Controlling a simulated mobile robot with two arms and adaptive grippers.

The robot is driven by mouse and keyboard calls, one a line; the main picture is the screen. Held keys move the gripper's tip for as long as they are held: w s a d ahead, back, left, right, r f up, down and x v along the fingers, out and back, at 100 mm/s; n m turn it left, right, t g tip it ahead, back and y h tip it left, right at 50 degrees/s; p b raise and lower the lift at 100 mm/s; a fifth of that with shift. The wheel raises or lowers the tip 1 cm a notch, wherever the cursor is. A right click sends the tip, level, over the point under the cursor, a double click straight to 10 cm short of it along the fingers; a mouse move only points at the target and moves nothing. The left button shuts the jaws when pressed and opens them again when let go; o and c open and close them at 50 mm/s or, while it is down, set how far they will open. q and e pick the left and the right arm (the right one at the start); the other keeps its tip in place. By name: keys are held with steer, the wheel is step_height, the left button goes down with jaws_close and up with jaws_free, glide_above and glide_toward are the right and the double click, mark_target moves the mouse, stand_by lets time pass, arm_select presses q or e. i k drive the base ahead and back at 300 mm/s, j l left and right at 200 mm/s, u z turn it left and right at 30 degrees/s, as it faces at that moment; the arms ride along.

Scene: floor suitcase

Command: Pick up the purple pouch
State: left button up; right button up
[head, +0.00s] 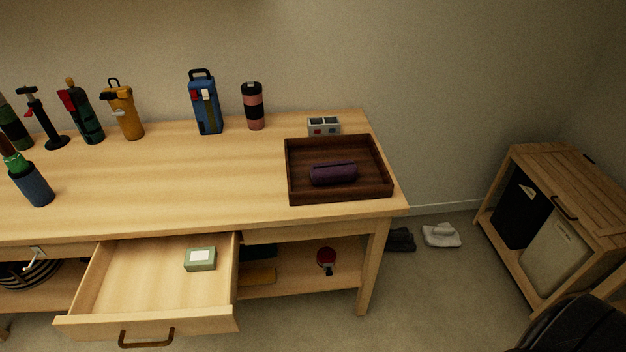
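The purple pouch (333,173) lies on its side in the dark wooden tray (291,190), near the tray's front middle. It is a small rolled shape, darker on its underside. The tray sits at the right end of the wooden table (190,180). Nothing covers the pouch. Neither of my grippers shows in the head view.
An open drawer (130,285) holding a small green box (200,259) juts out at the front left. Several bottles stand along the table's back, including a blue one (206,105) and a pink-black one (253,108). A grey box (323,127) stands behind the tray. A wooden cabinet (575,190) is at right.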

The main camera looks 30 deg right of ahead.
mark_target(335, 171)
steer(key=i+j+z, duration=0.1)
steer(key=z, duration=0.3)
steer(key=j+z, duration=0.15)
steer(key=z, duration=0.2)
steer(key=i+j, duration=0.05)
